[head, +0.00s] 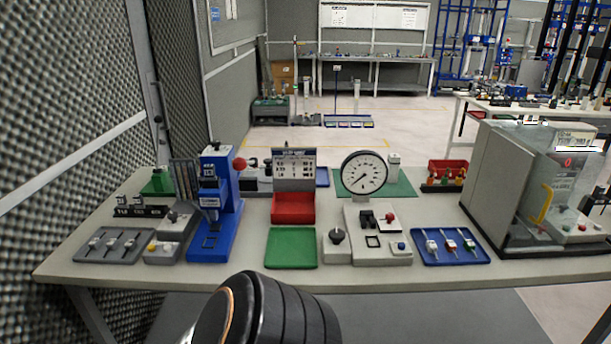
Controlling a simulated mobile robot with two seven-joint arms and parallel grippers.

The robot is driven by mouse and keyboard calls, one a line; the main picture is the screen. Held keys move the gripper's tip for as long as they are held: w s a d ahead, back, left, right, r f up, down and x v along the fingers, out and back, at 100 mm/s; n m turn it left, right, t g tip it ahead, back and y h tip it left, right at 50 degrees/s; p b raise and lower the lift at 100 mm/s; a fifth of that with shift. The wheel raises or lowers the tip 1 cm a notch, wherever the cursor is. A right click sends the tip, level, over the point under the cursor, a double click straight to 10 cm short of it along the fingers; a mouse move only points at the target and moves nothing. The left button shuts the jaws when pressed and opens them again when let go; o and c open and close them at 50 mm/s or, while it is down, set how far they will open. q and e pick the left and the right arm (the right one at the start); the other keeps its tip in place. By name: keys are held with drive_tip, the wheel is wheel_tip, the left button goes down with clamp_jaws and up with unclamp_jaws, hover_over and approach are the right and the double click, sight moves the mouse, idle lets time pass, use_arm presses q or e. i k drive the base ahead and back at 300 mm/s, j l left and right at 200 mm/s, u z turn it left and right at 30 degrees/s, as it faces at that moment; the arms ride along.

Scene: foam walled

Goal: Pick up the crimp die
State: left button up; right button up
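I cannot pick out the crimp die for sure in the head view. A blue bench press (214,210) with a red knob stands at the left of the table. A dark rack (140,211) with small labelled blocks lies to its left; the blocks are too small to identify. A grey tray (113,244) holds several small metal pieces at the front left. A blue tray (450,258) holds several white-and-red pieces at the front right. Neither of my grippers shows. A thick black ribbed part of my own body fills the bottom centre.
The grey table (310,278) also carries a red bin (293,207), an empty green tray (291,248), a round dial gauge (364,173), a control box (376,236) and a large grey machine with a clear guard (510,190).

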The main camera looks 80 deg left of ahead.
sight(209, 169)
drive_tip(key=u, duration=3.55)
